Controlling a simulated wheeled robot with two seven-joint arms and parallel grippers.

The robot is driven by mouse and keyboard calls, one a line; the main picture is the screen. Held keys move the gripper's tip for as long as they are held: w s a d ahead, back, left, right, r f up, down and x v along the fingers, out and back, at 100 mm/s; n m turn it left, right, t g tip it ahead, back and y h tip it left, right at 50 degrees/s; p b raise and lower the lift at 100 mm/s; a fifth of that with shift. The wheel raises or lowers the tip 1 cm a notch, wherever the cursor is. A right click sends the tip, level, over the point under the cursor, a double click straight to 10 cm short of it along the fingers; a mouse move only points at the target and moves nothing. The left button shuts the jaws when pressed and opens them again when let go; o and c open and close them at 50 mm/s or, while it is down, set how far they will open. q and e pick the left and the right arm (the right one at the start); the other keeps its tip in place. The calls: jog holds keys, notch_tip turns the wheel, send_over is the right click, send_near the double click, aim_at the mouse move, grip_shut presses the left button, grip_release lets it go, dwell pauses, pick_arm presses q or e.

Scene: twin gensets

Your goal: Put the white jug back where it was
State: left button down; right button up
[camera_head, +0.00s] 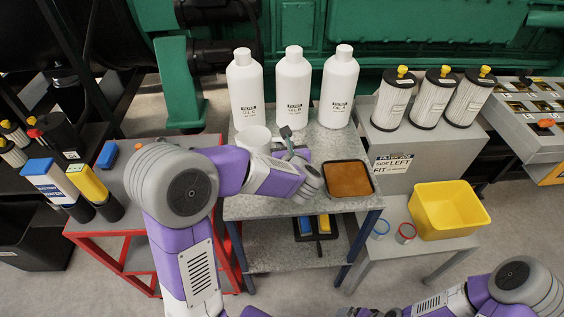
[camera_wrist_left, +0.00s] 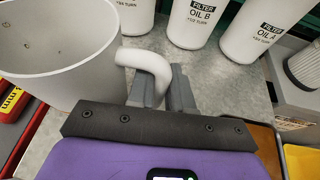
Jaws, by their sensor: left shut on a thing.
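The white jug (camera_head: 254,139) is on or just above the left part of the grey metal table (camera_head: 246,207), in front of the bottle OIL C; I cannot tell whether its base touches. My left gripper (camera_head: 288,143) is to its right, shut on its handle. In the left wrist view the jug (camera_wrist_left: 62,55) is large and looks upright and empty inside. Its curved handle (camera_wrist_left: 148,62) runs between the fingers of the left gripper (camera_wrist_left: 163,88). My right arm shows at the bottom right of the head view, with its gripper not clear at the bottom edge.
Three white oil bottles (camera_head: 293,88) stand along the table's back. A brown-filled tray (camera_head: 347,179) lies to the right of the gripper. A yellow bin (camera_head: 448,209) and several filters (camera_head: 436,98) are further right. A red cart (camera_head: 120,220) stands left.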

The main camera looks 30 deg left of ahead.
pick_arm(q)
jog(key=shift+f+b, duration=0.7)
jog(key=shift+f, duration=1.6)
jog(key=shift+f, duration=0.1)
jog(key=shift+f, duration=0.1)
jog(key=c, duration=1)
grip_release()
jog(key=shift+c, duration=0.2)
jog(key=shift+r, duration=0.25)
jog(key=p+v, duration=0.1)
jog(key=v, duration=1.1)
jog(key=shift+p, duration=0.4)
